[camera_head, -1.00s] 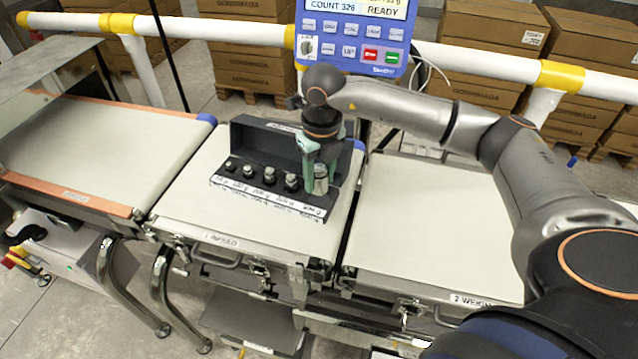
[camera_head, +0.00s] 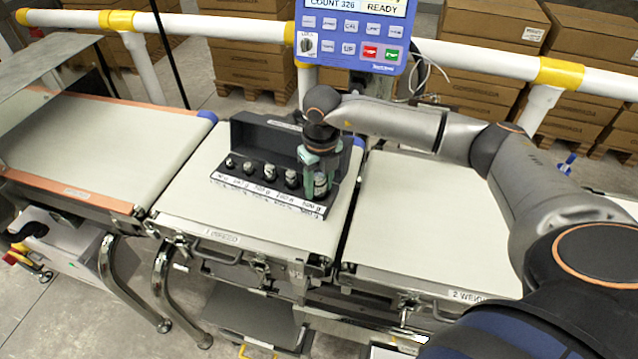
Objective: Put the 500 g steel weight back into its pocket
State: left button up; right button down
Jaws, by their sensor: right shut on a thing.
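The 500 g steel weight (camera_head: 320,184) is a shiny cylinder at the right end of the dark weight box (camera_head: 228,184). My right gripper (camera_head: 318,180) points down and is shut on the weight, with a green finger on each side. The weight is over or in the rightmost place of the row; its base is partly hidden, so I cannot tell whether it is seated. Several smaller weights (camera_head: 269,172) stand in the box to its left. A white label strip (camera_head: 262,193) runs along the box front. My left gripper is not in view.
The box stands on the middle belt (camera_head: 200,212), its dark lid (camera_head: 262,136) open behind. Bare belts lie to the left (camera_head: 95,140) and right (camera_head: 420,220). A blue display panel (camera_head: 352,38) and white rail (camera_head: 470,58) stand behind.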

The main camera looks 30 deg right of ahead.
aim_at(320, 179)
jog(key=c, duration=0.7)
grip_release()
jog(key=shift+s+f, duration=0.15)
jog(key=shift+f, duration=0.1)
jog(key=o, duration=0.3)
jog(key=shift+a+f, duration=0.1)
jog(key=shift+f, duration=0.05)
jog(key=shift+s, duration=0.1)
notch_tip(320, 179, up, 13)
jog(key=shift+r+b, duration=0.1)
jog(key=shift+b, duration=0.2)
